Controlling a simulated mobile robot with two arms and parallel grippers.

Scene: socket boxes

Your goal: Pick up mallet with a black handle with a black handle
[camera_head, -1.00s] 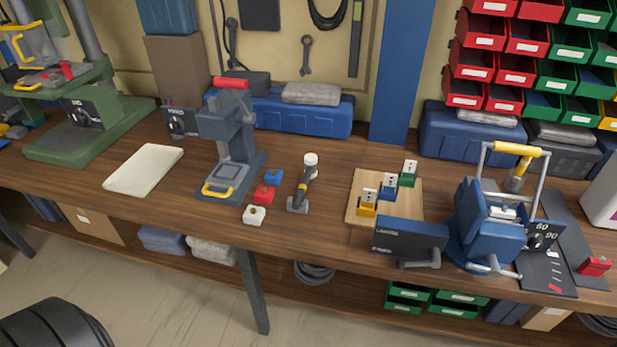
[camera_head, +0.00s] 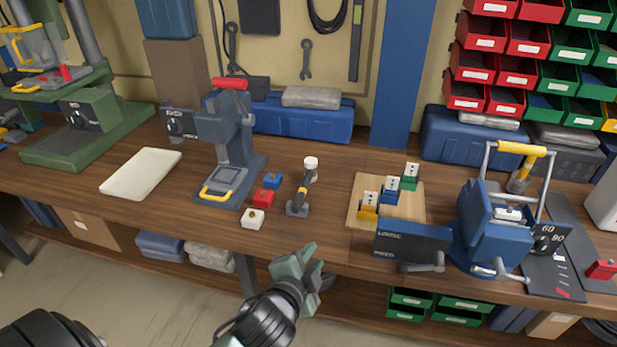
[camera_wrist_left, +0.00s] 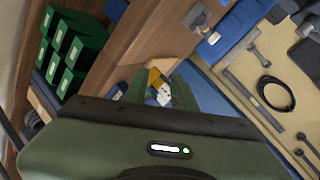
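The mallet (camera_head: 303,188) is on the wooden bench, near the middle of the head view. It has a dark handle with a yellow band, a white piece at its far end and a grey piece at its near end. My left gripper (camera_head: 313,262) is in front of the bench edge, nearer to me than the mallet and apart from it. Its fingers look open and empty; in the left wrist view the fingers (camera_wrist_left: 160,88) stand apart with a gap between them. My right gripper is not in view.
Red, blue and white socket blocks (camera_head: 262,198) sit just left of the mallet. A wooden board (camera_head: 408,212) with coloured pieces is to its right. A grey press (camera_head: 228,150) stands behind left, and a blue clamp device (camera_head: 490,235) at right. Bench in front of the mallet is clear.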

